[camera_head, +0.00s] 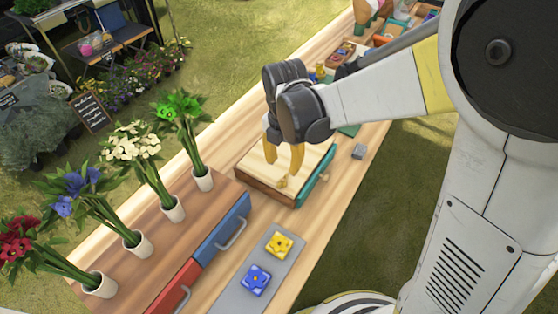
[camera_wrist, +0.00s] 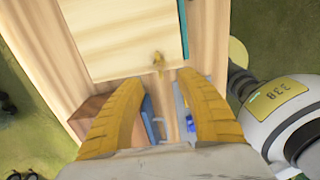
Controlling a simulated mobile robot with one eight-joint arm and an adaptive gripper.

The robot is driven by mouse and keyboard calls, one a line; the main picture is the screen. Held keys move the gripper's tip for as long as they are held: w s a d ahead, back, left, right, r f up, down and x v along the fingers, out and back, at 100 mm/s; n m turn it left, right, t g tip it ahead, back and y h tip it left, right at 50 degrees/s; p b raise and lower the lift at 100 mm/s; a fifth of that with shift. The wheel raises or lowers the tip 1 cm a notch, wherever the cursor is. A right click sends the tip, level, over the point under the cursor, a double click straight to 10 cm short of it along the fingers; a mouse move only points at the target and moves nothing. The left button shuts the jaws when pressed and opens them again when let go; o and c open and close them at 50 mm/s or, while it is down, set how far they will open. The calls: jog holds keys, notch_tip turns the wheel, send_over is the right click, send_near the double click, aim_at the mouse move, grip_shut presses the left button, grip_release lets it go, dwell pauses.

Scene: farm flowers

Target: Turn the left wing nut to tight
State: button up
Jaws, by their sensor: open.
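A small yellow-brass wing nut (camera_head: 281,183) stands on the front part of a pale wooden box top (camera_head: 255,165); it also shows in the wrist view (camera_wrist: 158,62). Only one wing nut is clear on this box. My gripper (camera_head: 284,162) hangs over the box with its yellow fingers pointing down. In the wrist view the fingers of my gripper (camera_wrist: 160,82) are spread apart with nothing between them. The wing nut lies just beyond the fingertips, roughly centred between them. I see no contact with it.
A green edge (camera_head: 316,177) runs along the box's right side. In front are a blue drawer (camera_head: 221,228), a red drawer (camera_head: 177,287) and a grey plate (camera_head: 231,293) with yellow and blue blocks. Several potted flowers stand at left.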

aim_at(283, 179)
notch_tip(283, 179, down, 8)
jog(key=b, duration=0.2)
jog(key=shift+b, duration=0.3)
jog(key=shift+w, duration=0.1)
grip_shut()
